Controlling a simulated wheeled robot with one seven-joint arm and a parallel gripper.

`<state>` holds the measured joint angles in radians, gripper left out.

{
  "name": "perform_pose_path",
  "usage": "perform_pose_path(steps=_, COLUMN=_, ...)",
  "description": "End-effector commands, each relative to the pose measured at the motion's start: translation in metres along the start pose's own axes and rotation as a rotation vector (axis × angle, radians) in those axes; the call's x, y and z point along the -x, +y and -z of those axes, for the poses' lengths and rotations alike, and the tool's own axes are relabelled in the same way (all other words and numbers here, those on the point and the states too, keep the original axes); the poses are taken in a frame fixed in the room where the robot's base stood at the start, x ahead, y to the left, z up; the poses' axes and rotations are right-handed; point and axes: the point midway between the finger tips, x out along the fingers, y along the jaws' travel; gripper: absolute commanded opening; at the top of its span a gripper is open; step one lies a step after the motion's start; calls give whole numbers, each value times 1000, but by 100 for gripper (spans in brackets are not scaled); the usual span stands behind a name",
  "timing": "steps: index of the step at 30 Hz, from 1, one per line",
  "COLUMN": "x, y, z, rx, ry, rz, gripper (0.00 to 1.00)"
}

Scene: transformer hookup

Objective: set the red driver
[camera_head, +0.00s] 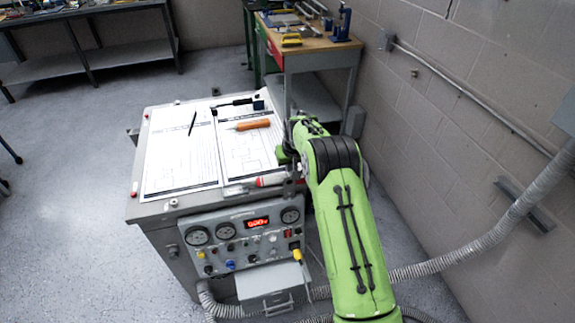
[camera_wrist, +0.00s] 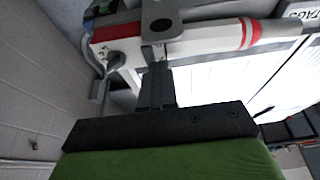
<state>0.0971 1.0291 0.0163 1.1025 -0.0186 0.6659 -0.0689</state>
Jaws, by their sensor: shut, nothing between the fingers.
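A driver with an orange-red handle (camera_head: 253,124) lies on the right paper sheet on the cabinet top in the head view; it is the only clear driver there. My gripper (camera_head: 289,168) is low at the cabinet's front right corner, nearer the front than this driver and apart from it. In the wrist view my gripper's fingers (camera_wrist: 157,84) are shut, with nothing seen held. Just beyond them is a pale bar with a red band (camera_wrist: 249,33), which also shows as a red and white piece (camera_head: 266,181) by the front edge. Whether the fingers touch it I cannot tell.
The grey cabinet carries paper sheets (camera_head: 182,150), a black pen (camera_head: 192,123) and a black tool (camera_head: 235,101). Its front panel (camera_head: 245,240) has gauges and a red display. A wooden-topped bench (camera_head: 310,43) stands behind. A block wall and hose (camera_head: 500,228) are at right.

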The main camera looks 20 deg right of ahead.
Motion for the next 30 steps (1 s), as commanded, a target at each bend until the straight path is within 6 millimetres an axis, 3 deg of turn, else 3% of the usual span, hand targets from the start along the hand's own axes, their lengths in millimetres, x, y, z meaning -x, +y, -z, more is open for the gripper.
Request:
perform_pose_path(steps=15, x=9, y=1, z=-5, rx=-1, ry=-2, rz=-1, gripper=0)
perform_pose_path(steps=20, x=41, y=0, z=-4, rx=-1, ry=1, rz=-1, gripper=0)
perform_pose_path(steps=30, x=125, y=0, z=-5, rx=0, ry=0, rz=1, gripper=0)
